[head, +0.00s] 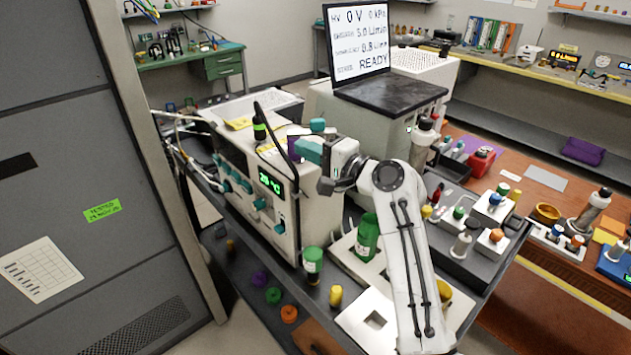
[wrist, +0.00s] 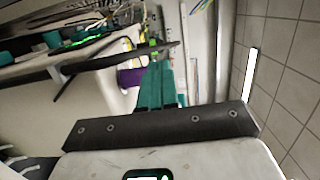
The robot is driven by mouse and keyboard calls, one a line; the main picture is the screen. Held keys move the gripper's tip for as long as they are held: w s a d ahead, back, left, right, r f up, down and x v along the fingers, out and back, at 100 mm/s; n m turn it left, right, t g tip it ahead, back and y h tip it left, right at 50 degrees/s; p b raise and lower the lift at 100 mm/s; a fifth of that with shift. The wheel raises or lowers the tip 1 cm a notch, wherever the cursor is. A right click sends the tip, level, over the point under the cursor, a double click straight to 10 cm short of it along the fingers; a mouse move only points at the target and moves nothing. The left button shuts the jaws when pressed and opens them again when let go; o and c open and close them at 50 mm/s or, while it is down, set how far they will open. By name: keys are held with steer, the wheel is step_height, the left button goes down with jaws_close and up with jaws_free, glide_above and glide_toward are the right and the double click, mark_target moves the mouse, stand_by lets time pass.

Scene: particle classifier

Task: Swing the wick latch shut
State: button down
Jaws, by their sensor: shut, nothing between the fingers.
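I cannot pick out the wick latch with certainty in either view. The pale instrument box (head: 312,215) stands on the dark cart, with a green lit display (head: 271,184) and several teal knobs on its front. A black upright fitting with a green band (head: 259,128) rises from its top, with a thin black curved line beside it. My gripper (head: 299,148) is above the right part of the box top, its teal fingers pointing left. In the wrist view my gripper (wrist: 158,66) has its fingers together and empty. A dark bar (wrist: 110,62) crosses near the fingertips.
A laptop (head: 380,90) stands on a box behind my arm. A green bottle (head: 367,238), a green-capped jar (head: 313,262) and small coloured caps are on the cart in front. A tall grey cabinet (head: 85,150) bounds the left. A purple item (wrist: 131,77) lies beyond the fingers.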

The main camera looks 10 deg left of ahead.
steer(key=s+d+b, duration=0.1)
steer(key=s+d, duration=0.2)
steer(key=s, duration=0.7)
steer(key=shift+s+a+f, duration=0.1)
stand_by(0.3)
